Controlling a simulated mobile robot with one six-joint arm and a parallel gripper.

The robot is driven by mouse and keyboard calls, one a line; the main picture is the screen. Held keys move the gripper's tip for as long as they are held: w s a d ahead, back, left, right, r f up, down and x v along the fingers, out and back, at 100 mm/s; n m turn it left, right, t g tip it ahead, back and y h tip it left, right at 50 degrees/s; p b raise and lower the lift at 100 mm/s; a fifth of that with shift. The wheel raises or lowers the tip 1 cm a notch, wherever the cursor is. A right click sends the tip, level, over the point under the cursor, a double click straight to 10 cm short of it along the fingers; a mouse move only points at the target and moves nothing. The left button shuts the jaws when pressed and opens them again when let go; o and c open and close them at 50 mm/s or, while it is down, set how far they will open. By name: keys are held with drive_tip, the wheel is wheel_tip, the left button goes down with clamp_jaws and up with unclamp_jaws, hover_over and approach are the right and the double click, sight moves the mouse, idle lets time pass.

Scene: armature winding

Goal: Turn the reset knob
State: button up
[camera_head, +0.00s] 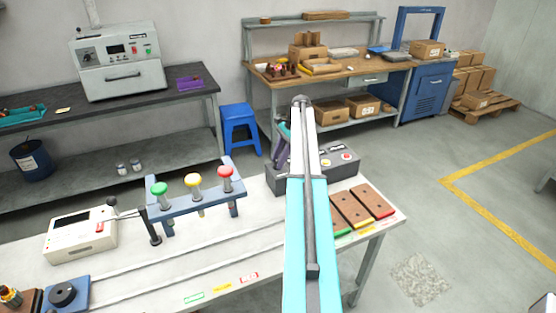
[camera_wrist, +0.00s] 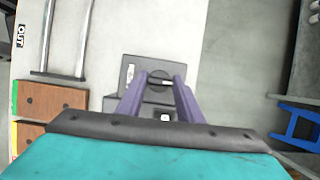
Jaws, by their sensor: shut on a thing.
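A dark grey control box (camera_head: 345,172) with a red button and small labels stands at the back edge of the white table. In the wrist view the box (camera_wrist: 140,66) lies straight ahead of my gripper (camera_wrist: 160,82). The two purple fingers are closed on a dark round knob (camera_wrist: 160,75) on the box. The fingers hide part of the knob, so its pointer and angle cannot be told. In the head view my arm covers the knob, and only a little purple of the gripper shows left of the arm.
Brown slabs (camera_head: 362,207) lie right of my arm. A blue rack (camera_head: 192,200) with green, yellow and red knobs stands on the left of the table, near a white meter box (camera_head: 82,236). A blue stool (camera_head: 240,127) stands behind the table.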

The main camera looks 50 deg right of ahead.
drive_tip(key=shift+w+d+r, duration=0.1)
drive_tip(key=o, duration=1.1)
drive_tip(key=p+v, duration=0.1)
drive_tip(key=v, duration=1.2)
drive_tip(key=shift+d+r, duration=0.1)
drive_tip(key=shift+r, duration=0.2)
drive_tip(key=shift+s, duration=0.2)
